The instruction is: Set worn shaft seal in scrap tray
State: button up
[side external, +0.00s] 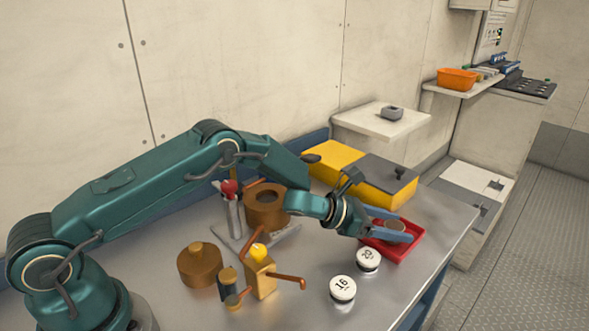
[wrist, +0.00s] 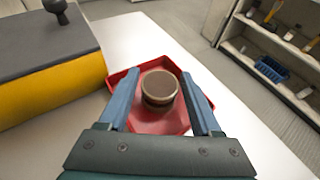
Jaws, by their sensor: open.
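The worn shaft seal (wrist: 159,84), a short brown round piece with a grooved side, shows inside the outline of the red scrap tray (wrist: 160,124) in the wrist view. It looks upright and appears to rest on the tray floor. In the side view the seal (side external: 395,226) is partly hidden by a finger, over the red tray (side external: 388,252). My gripper (wrist: 161,74) is open, with one blue finger on each side of the seal and visible gaps between. The fingers reach over the tray.
A yellow box with a grey lid (side external: 350,178) stands just behind the tray. A brass valve block (side external: 262,277) and brown round parts (side external: 200,265) stand left. The bench's right edge is close to the tray.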

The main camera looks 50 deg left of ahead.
jog(key=shift+r, duration=0.2)
jog(key=v, duration=1.2)
jog(key=shift+w+r, duration=0.1)
jog(key=s+a+r+n+y, duration=0.3)
jog(key=a+r+n+y, duration=0.15)
jog(key=n, duration=0.65)
jog(key=s+a+r+n+y, duration=0.35)
jog(key=r+n, duration=0.25)
jog(key=n, duration=0.5)
jog(key=s+d+n+g, duration=0.3)
jog(key=s+n+g, duration=0.2)
jog(key=s+n, duration=1.4)
jog(key=shift+s+d+f+n+g, duration=0.3)
jog(key=shift+s+n, duration=0.1)
jog(key=shift+n, duration=0.6)
